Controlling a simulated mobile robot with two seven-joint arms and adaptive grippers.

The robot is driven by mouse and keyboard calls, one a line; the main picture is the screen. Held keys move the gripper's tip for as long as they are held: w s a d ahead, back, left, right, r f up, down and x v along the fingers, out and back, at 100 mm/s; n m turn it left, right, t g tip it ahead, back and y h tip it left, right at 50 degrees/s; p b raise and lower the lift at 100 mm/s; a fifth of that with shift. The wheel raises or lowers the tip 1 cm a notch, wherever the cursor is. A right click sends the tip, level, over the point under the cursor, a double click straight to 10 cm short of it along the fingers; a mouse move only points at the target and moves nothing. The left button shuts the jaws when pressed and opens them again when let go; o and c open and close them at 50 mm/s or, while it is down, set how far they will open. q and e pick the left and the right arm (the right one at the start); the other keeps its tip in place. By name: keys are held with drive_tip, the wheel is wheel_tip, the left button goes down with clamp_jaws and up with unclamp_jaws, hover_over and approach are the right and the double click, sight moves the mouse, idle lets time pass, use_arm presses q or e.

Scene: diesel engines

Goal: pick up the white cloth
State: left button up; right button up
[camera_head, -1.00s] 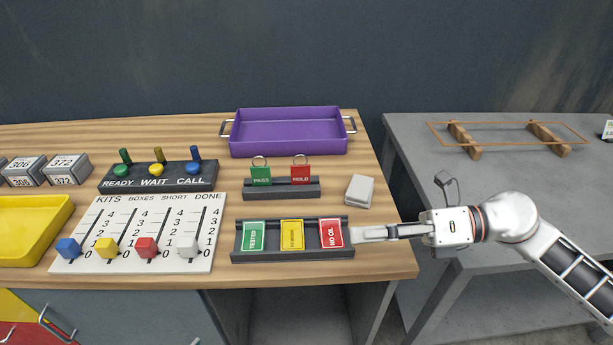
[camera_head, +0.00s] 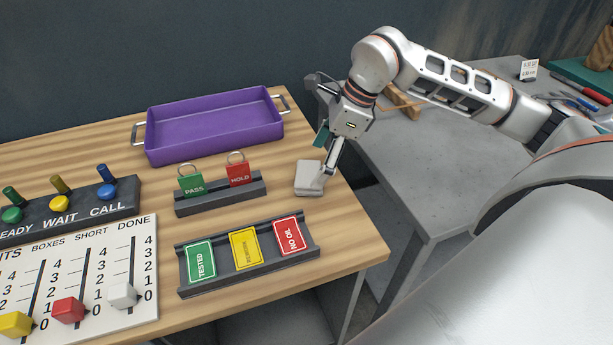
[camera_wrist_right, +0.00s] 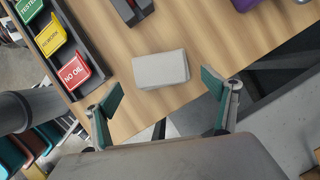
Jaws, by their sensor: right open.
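The white cloth (camera_head: 308,178) is a small folded, pale grey-white block lying on the wooden table near its right edge. It also shows in the right wrist view (camera_wrist_right: 161,69), flat on the wood. My right gripper (camera_head: 328,157) is open above and beside the cloth, with its fingers pointing down. In the right wrist view, its two green-padded fingertips (camera_wrist_right: 163,90) stand apart on either side of the cloth's near edge, with nothing between the pads. In the head view the near finger overlaps the cloth's right side. My left gripper is not in view.
A purple tray (camera_head: 215,127) stands behind the cloth. A rack with green and red padlocks (camera_head: 220,194) is left of it, and a card holder (camera_head: 249,262) is in front. The grey table (camera_head: 425,165) is to the right, across a gap.

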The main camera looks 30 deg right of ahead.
sight(312, 172)
drive_tip(key=x, duration=0.4)
drive_tip(key=shift+f, duration=0.3)
drive_tip(key=c, duration=1.3)
drive_tip(key=shift+r, duration=0.1)
drive_tip(key=shift+r+p, duration=1.15)
drive_tip(key=shift+r, duration=8.8)
